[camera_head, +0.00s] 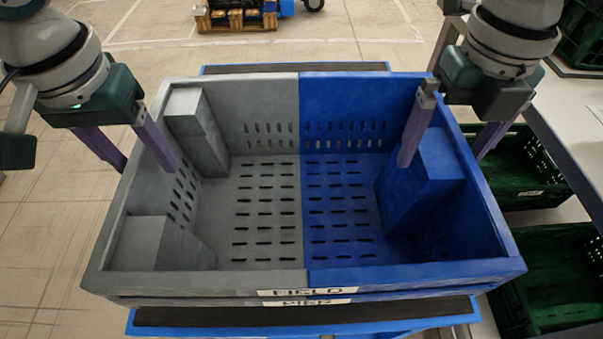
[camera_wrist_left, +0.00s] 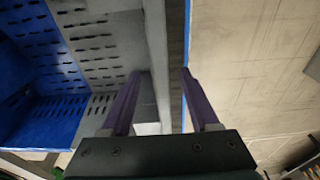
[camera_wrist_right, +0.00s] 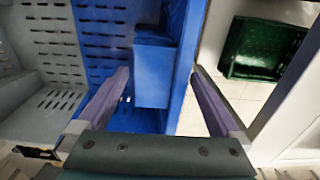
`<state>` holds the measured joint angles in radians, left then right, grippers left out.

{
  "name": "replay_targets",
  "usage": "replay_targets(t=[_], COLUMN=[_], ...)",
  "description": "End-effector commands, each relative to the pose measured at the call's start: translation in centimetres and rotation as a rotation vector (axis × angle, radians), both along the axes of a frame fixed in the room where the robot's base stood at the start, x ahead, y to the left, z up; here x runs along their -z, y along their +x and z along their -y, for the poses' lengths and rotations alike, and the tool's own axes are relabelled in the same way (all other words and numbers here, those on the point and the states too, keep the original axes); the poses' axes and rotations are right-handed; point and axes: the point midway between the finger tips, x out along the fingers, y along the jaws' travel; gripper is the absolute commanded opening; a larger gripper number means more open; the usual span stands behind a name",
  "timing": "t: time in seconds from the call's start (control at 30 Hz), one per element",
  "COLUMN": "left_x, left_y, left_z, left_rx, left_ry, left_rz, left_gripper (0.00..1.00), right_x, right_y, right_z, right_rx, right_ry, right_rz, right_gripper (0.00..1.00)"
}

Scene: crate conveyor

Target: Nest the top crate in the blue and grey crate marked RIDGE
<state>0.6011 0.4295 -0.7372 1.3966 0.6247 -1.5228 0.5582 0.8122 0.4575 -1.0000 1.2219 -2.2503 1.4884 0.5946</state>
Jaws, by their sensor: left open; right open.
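The top crate (camera_head: 340,282) is half grey, half blue, with a label reading FIELD; it stands open and empty in front of me. It sits on another crate (camera_head: 400,293), whose label reads PIER and of which only a thin strip shows. No label reading RIDGE is in view. My left gripper (camera_head: 148,168) is open, one finger inside and one outside the grey side wall (camera_wrist_left: 156,45). My right gripper (camera_head: 442,158) is open astride the blue side wall (camera_wrist_right: 184,60). Whether the fingers touch the walls cannot be told.
The crates rest on a blue-edged stand with a dark top (camera_head: 230,316). Green crates (camera_head: 560,280) stand at right below a pale table or conveyor (camera_head: 572,110). A wooden pallet (camera_head: 235,18) lies on the far floor. The floor at left is clear.

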Motion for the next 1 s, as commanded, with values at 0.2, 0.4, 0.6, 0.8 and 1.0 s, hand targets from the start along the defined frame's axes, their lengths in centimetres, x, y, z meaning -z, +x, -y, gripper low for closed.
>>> replay_targets(t=[0.2,0.4,0.6,0.8,1.0], left_x=[0.12,0.1,0.08,0.07,0.06], left_y=[-0.01,-0.01,0.0,0.0,0.01], left_z=[-0.01,-0.01,-0.02,-0.03,-0.03], left_rx=[0.0,0.0,-0.001,-0.001,0.0], left_ry=[0.0,0.0,0.0,0.001,0.001], left_rz=[-0.001,0.0,0.0,0.0,0.0], left_gripper=[0.62,0.46,0.23,0.01,0.0], right_x=[0.11,0.09,0.07,0.06,0.05], right_y=[0.0,0.01,0.02,0.02,0.03], right_z=[-0.01,0.0,0.01,0.01,0.01], right_rx=[-0.001,0.0,0.0,0.0,0.0], right_ry=[0.0,0.0,0.0,0.0,0.0], right_rz=[0.0,0.001,0.001,0.001,0.001], right_gripper=[1.0,0.84,0.62,0.39,0.17])
